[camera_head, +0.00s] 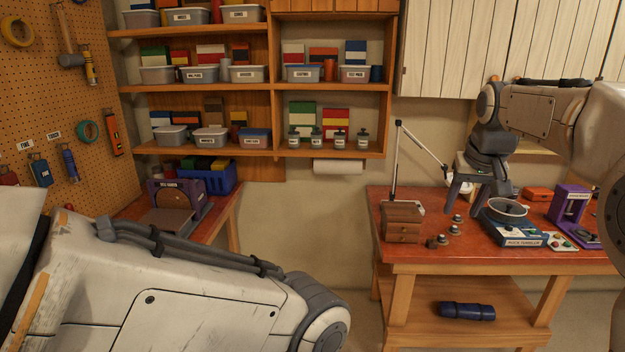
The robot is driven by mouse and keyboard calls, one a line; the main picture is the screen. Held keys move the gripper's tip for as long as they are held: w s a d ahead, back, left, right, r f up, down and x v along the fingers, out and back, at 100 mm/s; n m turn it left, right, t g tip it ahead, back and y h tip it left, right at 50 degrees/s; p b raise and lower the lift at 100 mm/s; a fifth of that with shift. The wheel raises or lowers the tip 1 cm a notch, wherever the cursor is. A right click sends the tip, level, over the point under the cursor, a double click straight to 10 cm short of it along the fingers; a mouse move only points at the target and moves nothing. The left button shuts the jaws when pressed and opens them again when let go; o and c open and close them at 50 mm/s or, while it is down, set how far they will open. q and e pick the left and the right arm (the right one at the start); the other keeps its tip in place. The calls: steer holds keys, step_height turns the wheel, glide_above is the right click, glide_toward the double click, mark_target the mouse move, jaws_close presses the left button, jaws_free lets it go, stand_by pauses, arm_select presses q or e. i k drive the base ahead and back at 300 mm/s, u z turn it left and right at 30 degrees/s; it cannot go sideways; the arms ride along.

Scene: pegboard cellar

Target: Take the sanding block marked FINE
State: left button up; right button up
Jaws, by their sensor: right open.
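On the pegboard at the far left, a small white tag reading FINE (26,145) sits above a blue block-like item (41,172) with a pale label too small to read for sure. A second tag (54,134) is to its right, above a narrower blue item (70,163). A red item (8,176) hangs at the left edge, partly cut off. My right gripper (468,197) points down, open and seemingly empty, over the right bench near the rock tumbler, far from the pegboard. My left arm crosses the lower left; its gripper is out of view.
The right bench (430,253) holds a small drawer chest (402,222), the rock tumbler (510,228), a purple machine (571,204) and a lamp (419,160). The left bench (130,207) carries a purple-grey machine (178,205) and a blue crate (222,180). Shelves of bins line the back wall.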

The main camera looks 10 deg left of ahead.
mark_target(41, 171)
steer(key=u, duration=0.05)
steer(key=i, duration=1.9)
steer(key=u, duration=0.75)
steer(key=i, duration=0.95)
steer(key=u, duration=1.75)
steer(key=i, duration=0.95)
steer(key=u, duration=0.75)
